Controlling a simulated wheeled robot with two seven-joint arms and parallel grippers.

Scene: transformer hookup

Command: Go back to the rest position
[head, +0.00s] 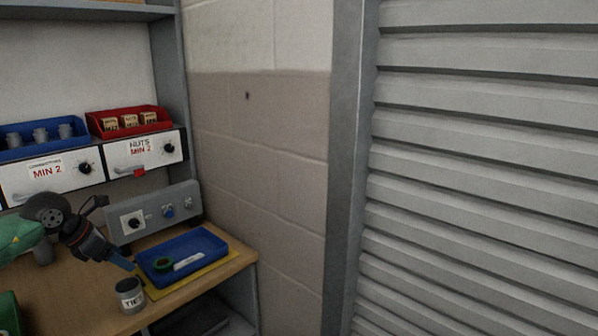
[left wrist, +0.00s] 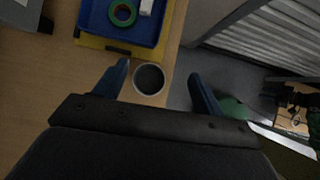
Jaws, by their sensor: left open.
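My left gripper (head: 128,266) comes in from the left above the wooden bench (head: 62,285), just beside a grey cup labelled TIES (head: 130,296). In the left wrist view my left gripper (left wrist: 160,90) is open, with its two blue fingertips apart. The cup (left wrist: 149,79) shows between them from above, nearer the left finger, and its inside looks dark. I cannot tell whether a finger touches it.
A blue tray (head: 205,240) with a green tape ring (head: 163,265) lies on a yellow mat (head: 238,256). Behind are a grey control panel (head: 178,222), a blue bin (head: 12,153) and a red bin (head: 103,133). A roller shutter (head: 480,180) stands right.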

